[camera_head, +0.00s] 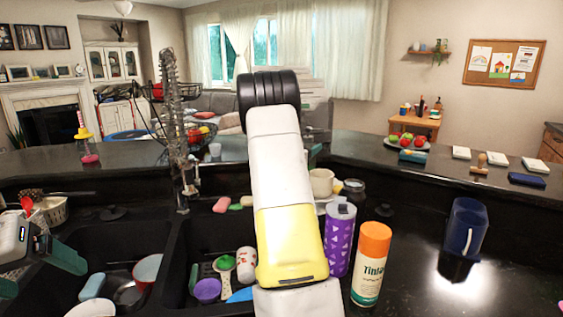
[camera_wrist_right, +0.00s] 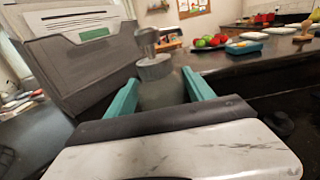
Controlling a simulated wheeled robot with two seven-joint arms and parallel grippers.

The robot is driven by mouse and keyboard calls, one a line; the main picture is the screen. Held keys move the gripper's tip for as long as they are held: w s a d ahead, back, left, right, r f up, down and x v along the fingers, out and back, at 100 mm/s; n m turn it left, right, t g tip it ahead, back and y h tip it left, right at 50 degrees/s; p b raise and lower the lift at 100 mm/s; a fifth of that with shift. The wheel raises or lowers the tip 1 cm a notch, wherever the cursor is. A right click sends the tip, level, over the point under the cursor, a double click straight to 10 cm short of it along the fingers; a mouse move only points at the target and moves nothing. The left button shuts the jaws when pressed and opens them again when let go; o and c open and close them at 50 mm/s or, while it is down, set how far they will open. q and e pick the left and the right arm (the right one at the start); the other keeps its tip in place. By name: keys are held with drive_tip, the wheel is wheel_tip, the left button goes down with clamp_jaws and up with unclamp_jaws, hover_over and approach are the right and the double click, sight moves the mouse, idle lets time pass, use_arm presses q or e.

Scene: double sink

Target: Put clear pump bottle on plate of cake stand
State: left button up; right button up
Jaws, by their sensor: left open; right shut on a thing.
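The clear pump bottle (camera_wrist_right: 160,84) shows in the right wrist view as a greyish see-through body with a grey pump top. It stands between the teal fingers of my right gripper (camera_wrist_right: 165,92), which is shut on it. In the head view my right arm reaches up the middle and hides this gripper and the bottle. My left gripper (camera_head: 38,272) is open and empty at the left edge, over the left basin. I cannot make out a cake stand for certain. A plate with red and green fruit (camera_head: 407,145) lies on the far counter, also in the right wrist view (camera_wrist_right: 210,42).
A purple bottle (camera_head: 340,240), an orange-capped can (camera_head: 371,262) and a blue container (camera_head: 464,228) stand right of my right arm. A coiled tap (camera_head: 172,110) rises between the basins, which hold dishes. A grey panel (camera_wrist_right: 80,55) is close left of the bottle.

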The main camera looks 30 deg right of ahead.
drive_tip(key=shift+f, duration=2.1)
drive_tip(key=shift+f, duration=0.2)
drive_tip(key=o, duration=1.8)
drive_tip(key=shift+c, duration=0.2)
